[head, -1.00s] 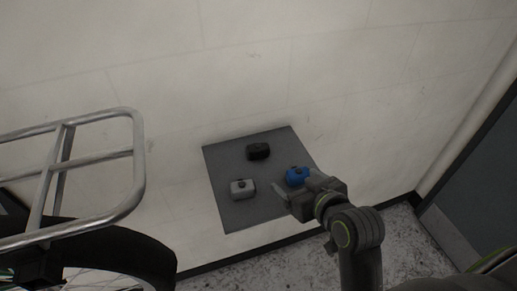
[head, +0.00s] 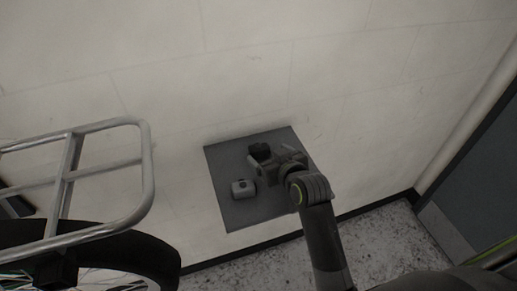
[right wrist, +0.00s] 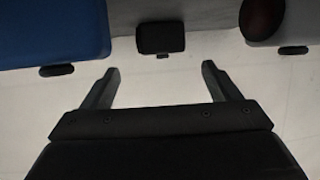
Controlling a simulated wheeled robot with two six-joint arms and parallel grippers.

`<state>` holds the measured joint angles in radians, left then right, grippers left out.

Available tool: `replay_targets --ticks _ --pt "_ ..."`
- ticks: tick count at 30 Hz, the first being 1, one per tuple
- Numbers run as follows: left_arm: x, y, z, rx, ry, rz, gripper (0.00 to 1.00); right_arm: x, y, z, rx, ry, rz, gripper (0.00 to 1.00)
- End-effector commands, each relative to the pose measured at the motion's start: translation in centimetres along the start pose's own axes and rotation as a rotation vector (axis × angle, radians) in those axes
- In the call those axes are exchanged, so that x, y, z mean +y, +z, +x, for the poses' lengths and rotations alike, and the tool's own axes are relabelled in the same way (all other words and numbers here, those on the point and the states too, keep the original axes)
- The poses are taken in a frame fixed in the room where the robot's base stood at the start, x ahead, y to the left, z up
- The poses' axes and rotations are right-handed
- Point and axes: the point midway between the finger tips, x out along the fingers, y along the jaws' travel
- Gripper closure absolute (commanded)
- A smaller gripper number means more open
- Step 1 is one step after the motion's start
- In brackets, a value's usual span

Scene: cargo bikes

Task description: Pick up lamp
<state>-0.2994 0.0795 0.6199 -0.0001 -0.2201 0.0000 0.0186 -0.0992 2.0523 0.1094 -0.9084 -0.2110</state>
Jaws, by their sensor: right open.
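Three small lamps are on a square grey panel (head: 225,165) by the wall. The black lamp (head: 260,150) is toward the back, partly behind my right gripper. The pale grey lamp (head: 243,188) is in front and to the left. The blue lamp is hidden behind my arm in the head view. My right gripper (head: 256,166) is open, just in front of the black lamp. In the right wrist view, the black lamp (right wrist: 160,37) lies ahead between the open, empty fingertips (right wrist: 160,70). The blue lamp (right wrist: 50,30) is at upper left, the pale lamp (right wrist: 262,20) at upper right. My left gripper is not in view.
A bike's metal rack (head: 148,165) and black wheel (head: 150,245) stand at the left. The pale wall (head: 250,60) fills the background. A dark grey door or panel (head: 480,190) is at the right. Speckled floor shows below.

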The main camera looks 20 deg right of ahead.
Motion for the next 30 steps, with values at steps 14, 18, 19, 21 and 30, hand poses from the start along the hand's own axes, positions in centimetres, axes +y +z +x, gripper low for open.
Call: replay_targets --ticks 14,18,19,21,30 --pt "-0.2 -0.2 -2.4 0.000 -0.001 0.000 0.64 -0.2 -0.4 3.6 -0.001 0.000 -0.002 0.17" --pt "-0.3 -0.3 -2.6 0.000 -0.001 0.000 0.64 -0.2 -0.3 4.9 0.000 0.000 -0.001 0.17" --pt "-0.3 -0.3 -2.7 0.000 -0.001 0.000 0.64 -0.2 -0.3 5.0 0.000 0.000 -0.001 0.17" --pt "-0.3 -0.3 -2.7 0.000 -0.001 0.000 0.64 -0.2 -0.2 5.3 -0.001 0.000 -0.001 0.17" --pt "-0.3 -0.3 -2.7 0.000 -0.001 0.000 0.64 -0.2 -0.1 5.5 0.001 0.000 0.000 0.20"
